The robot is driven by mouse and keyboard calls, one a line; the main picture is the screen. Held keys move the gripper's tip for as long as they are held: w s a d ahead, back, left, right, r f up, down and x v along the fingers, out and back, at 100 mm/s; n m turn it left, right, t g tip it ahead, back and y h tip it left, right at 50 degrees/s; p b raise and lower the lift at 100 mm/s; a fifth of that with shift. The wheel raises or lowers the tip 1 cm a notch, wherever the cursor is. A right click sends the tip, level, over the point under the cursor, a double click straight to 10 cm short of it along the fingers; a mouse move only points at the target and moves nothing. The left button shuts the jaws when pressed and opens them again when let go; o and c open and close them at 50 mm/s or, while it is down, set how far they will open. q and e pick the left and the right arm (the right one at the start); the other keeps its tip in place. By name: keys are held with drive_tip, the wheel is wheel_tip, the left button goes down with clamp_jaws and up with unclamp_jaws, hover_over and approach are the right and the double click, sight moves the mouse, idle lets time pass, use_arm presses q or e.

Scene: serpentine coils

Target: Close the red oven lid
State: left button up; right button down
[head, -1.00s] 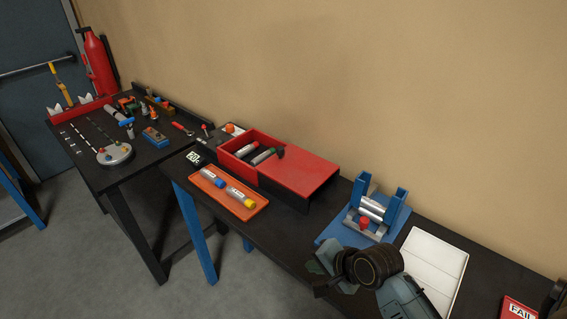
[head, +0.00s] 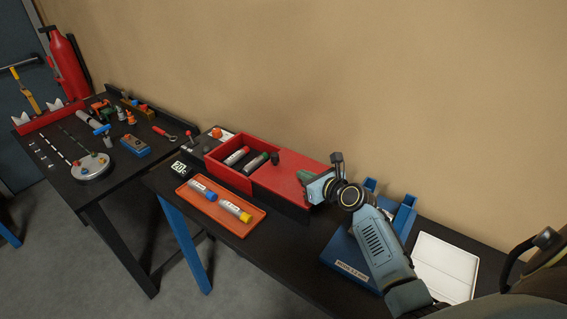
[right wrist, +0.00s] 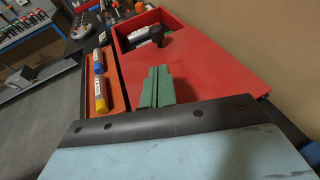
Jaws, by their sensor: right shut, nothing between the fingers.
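The red oven (head: 231,176) is a box on the dark bench, with its left compartment open and tubes lying inside. Its red lid (head: 290,172) lies flat to the right of that opening, with a black knob (head: 275,157) at its left end. The lid (right wrist: 205,70) and knob (right wrist: 155,35) also show in the right wrist view. My right gripper (head: 306,182) is at the lid's right front part. In the right wrist view its green fingers (right wrist: 157,78) are together and empty, over the lid's front edge; I cannot tell whether they touch it. My left gripper is not in view.
An orange tray (head: 232,224) with two tubes lies in front of the oven. A blue stand (head: 345,255) is partly hidden behind my right arm, and a white tray (head: 447,268) lies right of it. The wall runs close behind the bench.

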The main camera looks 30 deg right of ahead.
drive_tip(key=b, duration=0.2)
approach(278, 160)
drive_tip(key=x, duration=0.5)
drive_tip(key=shift+s+f, duration=0.1)
drive_tip(key=shift+w, duration=0.8)
drive_tip(key=shift+a, duration=0.1)
